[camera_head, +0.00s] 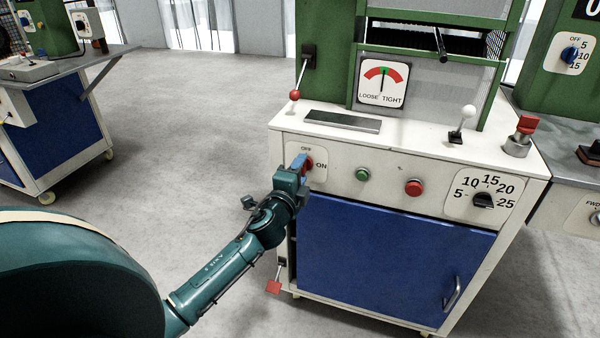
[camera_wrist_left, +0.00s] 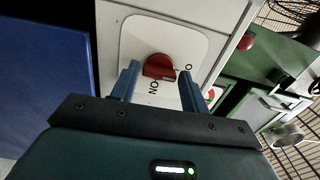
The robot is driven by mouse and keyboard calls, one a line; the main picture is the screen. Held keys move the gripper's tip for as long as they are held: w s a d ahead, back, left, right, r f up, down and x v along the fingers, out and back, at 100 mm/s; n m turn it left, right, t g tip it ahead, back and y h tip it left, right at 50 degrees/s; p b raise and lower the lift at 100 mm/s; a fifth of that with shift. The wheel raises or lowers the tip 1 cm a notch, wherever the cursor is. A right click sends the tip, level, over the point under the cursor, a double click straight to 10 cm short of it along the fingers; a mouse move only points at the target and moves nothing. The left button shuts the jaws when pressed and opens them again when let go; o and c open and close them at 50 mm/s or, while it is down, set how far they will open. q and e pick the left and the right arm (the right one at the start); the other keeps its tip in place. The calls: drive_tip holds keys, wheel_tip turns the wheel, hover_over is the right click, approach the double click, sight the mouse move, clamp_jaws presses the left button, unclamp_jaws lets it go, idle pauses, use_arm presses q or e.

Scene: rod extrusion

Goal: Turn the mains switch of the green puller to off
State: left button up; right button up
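The green puller (camera_head: 325,60) stands on a white cabinet. Its mains switch is a red knob (camera_head: 309,164) on a white plate marked OFF above and ON to the right, on the left of the cabinet's front. The red knob also shows in the left wrist view (camera_wrist_left: 158,67), with ON and part of OFF legible beside it. I cannot tell which mark it points to. My left gripper (camera_head: 302,163) is at the switch and partly covers it. In the wrist view its blue fingers (camera_wrist_left: 160,80) are open, one on each side of the knob, with gaps visible. My right gripper is out of view.
A green button (camera_head: 362,174), a red button (camera_head: 413,187) and a black dial (camera_head: 484,200) sit right of the switch. A red-knobbed lever (camera_head: 294,95) stands above it. A blue door (camera_head: 385,255) is below. Open floor lies to the left.

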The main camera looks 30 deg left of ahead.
use_arm(q)
drive_tip(key=shift+o, duration=1.4)
drive_tip(key=v, duration=1.3)
drive_tip(key=shift+p, duration=0.4)
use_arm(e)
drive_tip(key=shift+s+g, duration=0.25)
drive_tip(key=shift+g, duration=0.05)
use_arm(q)
drive_tip(key=shift+s, duration=0.1)
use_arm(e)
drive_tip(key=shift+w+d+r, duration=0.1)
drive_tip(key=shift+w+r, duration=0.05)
